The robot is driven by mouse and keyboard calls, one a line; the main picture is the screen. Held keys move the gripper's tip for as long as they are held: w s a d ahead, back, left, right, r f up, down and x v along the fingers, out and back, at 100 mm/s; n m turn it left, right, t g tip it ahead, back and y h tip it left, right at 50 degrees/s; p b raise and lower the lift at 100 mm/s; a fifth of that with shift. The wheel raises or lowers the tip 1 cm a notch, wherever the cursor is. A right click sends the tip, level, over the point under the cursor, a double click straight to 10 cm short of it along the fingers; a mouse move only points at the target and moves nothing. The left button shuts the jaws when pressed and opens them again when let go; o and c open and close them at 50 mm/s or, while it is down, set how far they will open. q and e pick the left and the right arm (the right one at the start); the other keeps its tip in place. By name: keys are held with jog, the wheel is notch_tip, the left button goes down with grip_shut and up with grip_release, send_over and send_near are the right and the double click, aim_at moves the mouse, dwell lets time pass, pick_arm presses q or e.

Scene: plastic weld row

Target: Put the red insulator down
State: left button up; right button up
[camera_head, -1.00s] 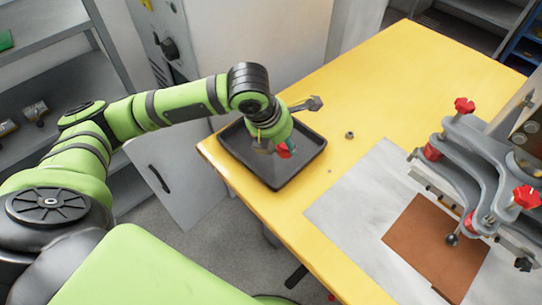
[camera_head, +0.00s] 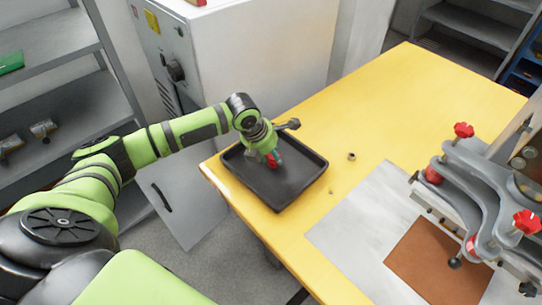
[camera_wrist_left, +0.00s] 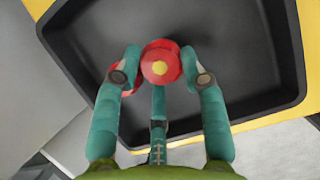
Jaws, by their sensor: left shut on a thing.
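My left gripper (camera_head: 272,156) is over the black tray (camera_head: 283,206), in its upper left part. It is shut on the red insulator (camera_wrist_left: 161,62), a round red piece with a yellow centre, seen between the two teal fingers in the left wrist view. More red (camera_wrist_left: 124,84) shows beside and behind the left-hand finger; I cannot tell whether it is a separate piece. The insulator also shows as a small red spot in the head view (camera_head: 271,161). Whether it touches the tray floor is hard to tell. My right gripper is not in view.
The tray sits on the near left corner of the yellow table (camera_head: 360,110). A small nut (camera_head: 351,156) lies right of it. A grey clamp fixture with red knobs (camera_head: 463,131) stands at the right, by a brown plate (camera_head: 430,262). The tray's right part is clear.

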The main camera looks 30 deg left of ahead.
pick_arm(q)
jog(key=shift+f, duration=0.8)
jog(key=shift+f, duration=0.1)
jog(key=o, duration=1.2)
jog(key=shift+c, duration=0.2)
jog(key=v, duration=1.2)
